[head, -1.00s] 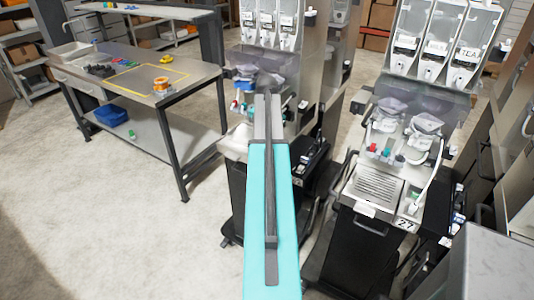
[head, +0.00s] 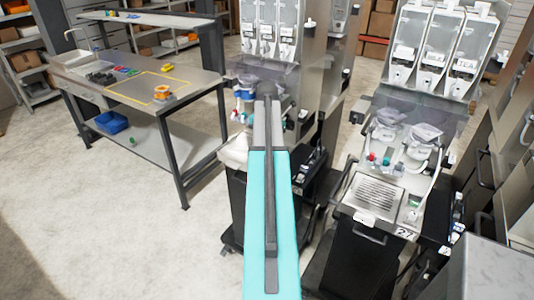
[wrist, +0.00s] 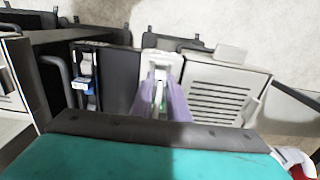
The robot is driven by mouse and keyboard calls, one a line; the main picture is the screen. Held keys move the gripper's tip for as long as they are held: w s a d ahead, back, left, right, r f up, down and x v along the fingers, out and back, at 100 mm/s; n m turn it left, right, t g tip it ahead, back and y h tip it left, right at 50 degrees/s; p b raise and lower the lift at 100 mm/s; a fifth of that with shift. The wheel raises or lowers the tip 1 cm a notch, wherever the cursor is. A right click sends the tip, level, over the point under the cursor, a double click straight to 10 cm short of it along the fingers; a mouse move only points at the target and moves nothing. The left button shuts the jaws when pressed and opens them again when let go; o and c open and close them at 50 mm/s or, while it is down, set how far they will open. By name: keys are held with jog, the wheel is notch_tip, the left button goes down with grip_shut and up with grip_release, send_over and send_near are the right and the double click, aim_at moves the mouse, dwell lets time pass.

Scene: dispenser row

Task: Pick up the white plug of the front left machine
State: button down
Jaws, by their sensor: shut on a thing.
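The front left machine (head: 277,92) stands in the middle of the head view, partly behind my teal and grey arm. My gripper (wrist: 160,105) shows in the wrist view as two pale purple fingers, beside the machine's slatted tray. It is shut on a small white plug (wrist: 160,90) with some green by it. The fingers cover most of the plug, so its shape is unclear. A white surface (wrist: 162,66) lies just beyond the fingertips. In the head view the arm hides the gripper and plug.
Open floor (head: 100,215) lies at the front left.

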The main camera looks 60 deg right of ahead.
jog(key=shift+r+p, duration=0.45)
jog(key=shift+r, duration=0.45)
jog(key=shift+s+a+r, duration=0.2)
jog(key=shift+a, duration=0.2)
jog(key=s+a+r+p, duration=0.1)
jog(key=s+a+p, duration=0.3)
jog(key=a, duration=0.9)
jog(key=s, duration=0.3)
jog(key=shift+a+r, duration=0.2)
jog(key=shift+r+p, duration=1.1)
jog(key=shift+p, duration=0.05)
dwell(0.7)
jog(key=shift+r+p, duration=0.65)
jog(key=shift+r, duration=0.75)
